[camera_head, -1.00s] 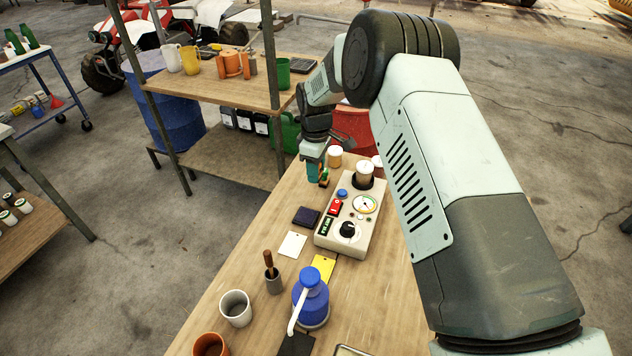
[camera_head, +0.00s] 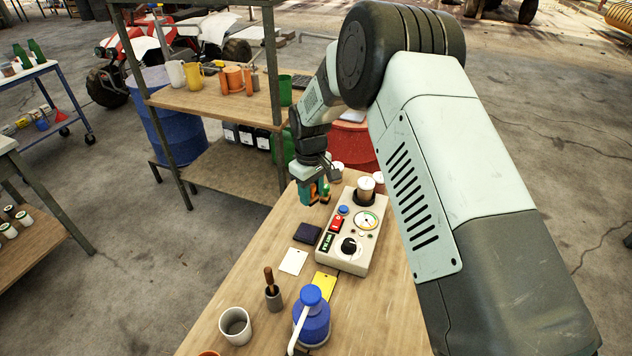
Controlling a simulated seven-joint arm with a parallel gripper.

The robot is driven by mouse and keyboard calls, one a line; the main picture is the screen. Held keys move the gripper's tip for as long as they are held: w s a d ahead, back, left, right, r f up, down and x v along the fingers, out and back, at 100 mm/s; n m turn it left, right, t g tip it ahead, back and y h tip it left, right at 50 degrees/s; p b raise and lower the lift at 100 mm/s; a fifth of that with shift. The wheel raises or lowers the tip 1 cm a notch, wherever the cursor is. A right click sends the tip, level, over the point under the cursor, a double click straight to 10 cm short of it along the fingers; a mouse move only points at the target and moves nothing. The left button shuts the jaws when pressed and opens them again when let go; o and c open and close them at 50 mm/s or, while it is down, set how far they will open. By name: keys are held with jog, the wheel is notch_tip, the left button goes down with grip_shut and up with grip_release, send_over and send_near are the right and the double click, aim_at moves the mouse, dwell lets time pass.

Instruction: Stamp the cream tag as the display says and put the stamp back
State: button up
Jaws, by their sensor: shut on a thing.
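The cream tag (camera_head: 293,261) lies flat on the bench, left of the control box (camera_head: 350,235). The box has a small dark display (camera_head: 327,242) with green characters too small to read. A dark pad (camera_head: 307,232) lies between the tag and my gripper. My gripper (camera_head: 314,196) is beyond the pad, beside the far left end of the box. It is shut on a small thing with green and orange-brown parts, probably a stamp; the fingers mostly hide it. I cannot tell whether it touches the bench.
A white-lidded jar (camera_head: 337,169) is close behind my gripper. A shelf (camera_head: 220,100) stands at the left.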

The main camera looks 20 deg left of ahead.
aim_at(307, 231)
jog(key=shift+s+d+f+m, duration=0.1)
jog(key=shift+s+f+m, duration=0.6)
jog(key=shift+f, duration=0.4)
jog(key=shift+s+f+m, duration=0.55)
jog(key=shift+f+m, duration=0.2)
jog(key=shift+f, duration=0.4)
jog(key=shift+s+d+f+m, duration=0.1)
jog(key=shift+s+f+m, duration=0.6)
jog(key=shift+f, duration=0.4)
jog(key=shift+w+f, duration=0.1)
jog(key=shift+f, duration=0.5)
notch_tip(307, 231, up, 7)
dwell(0.6)
